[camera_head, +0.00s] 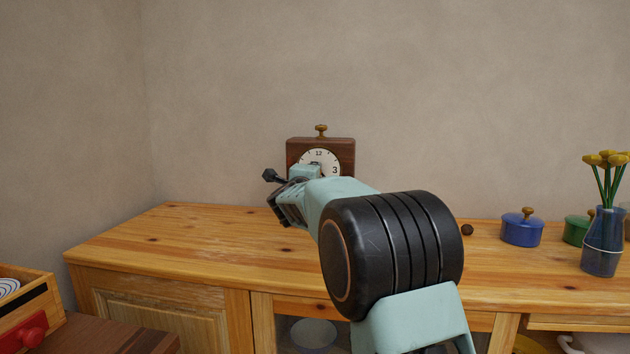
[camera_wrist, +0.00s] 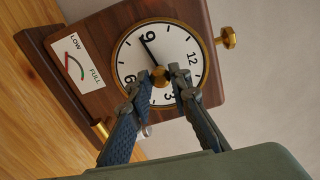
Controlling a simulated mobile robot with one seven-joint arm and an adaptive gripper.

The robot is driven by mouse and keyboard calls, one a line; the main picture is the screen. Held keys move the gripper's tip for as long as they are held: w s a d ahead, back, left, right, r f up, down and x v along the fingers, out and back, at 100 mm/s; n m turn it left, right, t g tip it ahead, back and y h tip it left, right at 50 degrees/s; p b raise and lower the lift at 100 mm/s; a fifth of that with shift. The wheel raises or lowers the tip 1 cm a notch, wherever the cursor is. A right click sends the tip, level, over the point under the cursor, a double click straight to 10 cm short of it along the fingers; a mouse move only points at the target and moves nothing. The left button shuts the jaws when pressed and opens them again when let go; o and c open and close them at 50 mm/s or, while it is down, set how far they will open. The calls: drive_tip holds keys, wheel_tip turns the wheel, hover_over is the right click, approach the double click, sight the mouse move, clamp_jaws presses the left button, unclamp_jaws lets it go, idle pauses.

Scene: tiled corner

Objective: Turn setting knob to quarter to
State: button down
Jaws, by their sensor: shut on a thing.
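A wooden clock box (camera_head: 293,151) stands against the wall at the back of the cabinet top. In the wrist view its white dial (camera_wrist: 132,57) appears rotated, with a brass rim and black numerals. A brass setting knob (camera_wrist: 160,75) sits at the dial's centre. A dark hand (camera_wrist: 149,48) points close to the 9. My gripper (camera_wrist: 162,79) is shut on the setting knob, a finger on each side. The fingers cover part of the dial near the 3 and 6. In the head view my arm hides the lower part of the clock.
A brass knob (camera_wrist: 228,38) is on top of the box. A LOW–FULL gauge (camera_wrist: 77,62) is on its front, with a brass piece (camera_wrist: 102,128) below. A blue pot (camera_head: 522,231), green pot (camera_head: 575,230) and flower vase (camera_head: 601,250) stand right. The left cabinet top is clear.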

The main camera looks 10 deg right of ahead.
drive_tip(key=shift+m+b, duration=0.35)
drive_tip(key=shift+m, duration=0.55)
drive_tip(key=shift+r, duration=0.1)
drive_tip(key=c, duration=1.8)
unclamp_jaws()
drive_tip(key=shift+o, duration=0.2)
drive_tip(key=v, duration=1.2)
